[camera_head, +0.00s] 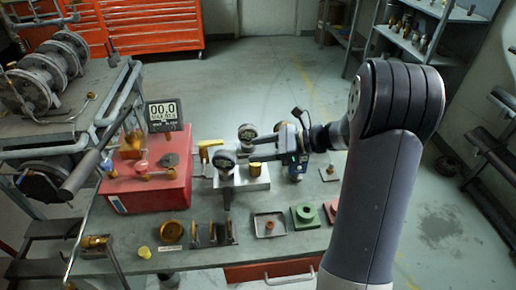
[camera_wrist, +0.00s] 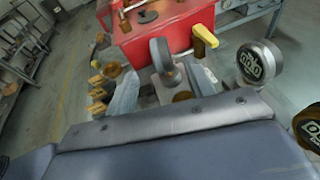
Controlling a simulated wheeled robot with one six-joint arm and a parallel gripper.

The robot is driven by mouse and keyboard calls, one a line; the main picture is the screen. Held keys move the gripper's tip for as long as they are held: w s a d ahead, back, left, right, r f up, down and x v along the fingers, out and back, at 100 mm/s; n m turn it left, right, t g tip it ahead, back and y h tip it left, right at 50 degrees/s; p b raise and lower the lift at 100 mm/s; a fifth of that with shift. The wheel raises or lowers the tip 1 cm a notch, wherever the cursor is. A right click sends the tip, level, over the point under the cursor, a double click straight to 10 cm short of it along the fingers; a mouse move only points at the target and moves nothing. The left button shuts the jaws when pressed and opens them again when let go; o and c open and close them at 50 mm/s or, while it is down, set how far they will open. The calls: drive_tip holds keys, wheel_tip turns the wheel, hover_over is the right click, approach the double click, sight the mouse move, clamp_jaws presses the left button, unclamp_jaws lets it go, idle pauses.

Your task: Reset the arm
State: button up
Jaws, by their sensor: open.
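My gripper (camera_head: 256,148) is over the middle of the workbench, reaching left from my arm, its fingers above a silver block (camera_head: 230,182) that carries dial gauges. One gauge (camera_head: 223,162) is just left of the fingertips and another gauge (camera_head: 247,133) is behind them. In the wrist view my gripper (camera_wrist: 163,88) has its fingers apart. No held object is visible. The gripper body hides part of the block.
A red box (camera_head: 150,190) with fittings and a digital display (camera_head: 164,116) stand at left. A yellow-handled valve (camera_head: 207,153) is beside the block. Brass parts, a tray (camera_head: 269,225) and a green block (camera_head: 305,216) line the bench front. Open floor (camera_head: 240,75) lies behind.

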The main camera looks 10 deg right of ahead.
sight(225, 152)
drive_tip(key=shift+a, duration=0.1)
drive_tip(key=x, duration=1)
drive_tip(key=shift+a+f, duration=0.15)
drive_tip(key=shift+a, duration=0.05)
drive_tip(key=shift+w+a+r+p, duration=0.15)
drive_tip(key=shift+r+p, duration=0.1)
drive_tip(key=shift+p, duration=0.2)
drive_tip(key=shift+r, duration=0.3)
